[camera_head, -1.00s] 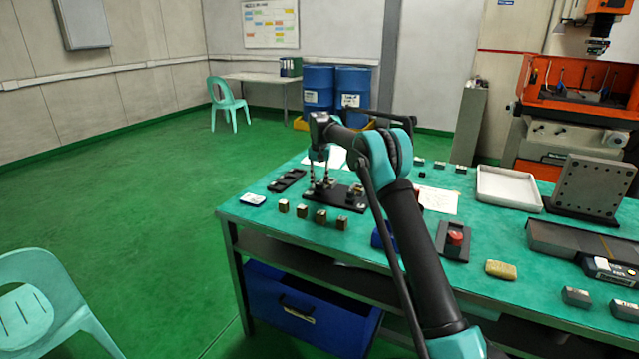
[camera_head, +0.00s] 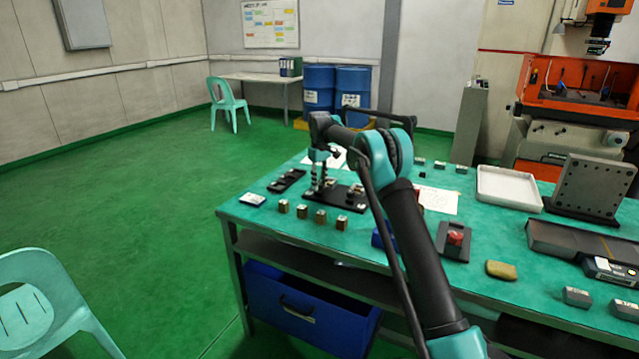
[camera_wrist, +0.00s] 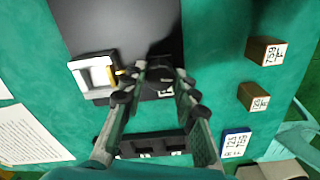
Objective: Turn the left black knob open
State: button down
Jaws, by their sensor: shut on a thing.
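A black base plate (camera_head: 345,198) lies on the green bench and also fills the top of the wrist view (camera_wrist: 120,25). My gripper (camera_head: 318,186) points straight down at the plate's left end. In the wrist view my gripper (camera_wrist: 157,90) has its two fingers on either side of a dark knob (camera_wrist: 160,76), closed on it. The fingers and shadow hide much of the knob, so its turn angle cannot be told. A metal fitting with a white square face and a brass part (camera_wrist: 95,76) stands beside it on the plate.
Several small labelled blocks (camera_wrist: 263,51) stand near the plate, with a blue-edged card (camera_wrist: 235,145) beyond. A black tray (camera_wrist: 150,146) and a printed sheet (camera_wrist: 30,130) lie close by. A red button box (camera_head: 454,240) and a white tray (camera_head: 508,190) are farther right.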

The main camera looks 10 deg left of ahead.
aim_at(320, 184)
jog(key=shift+n, duration=1.1)
jog(key=c, duration=1.2)
grip_release()
jog(key=shift+o, duration=0.2)
notch_tip(320, 184, up, 12)
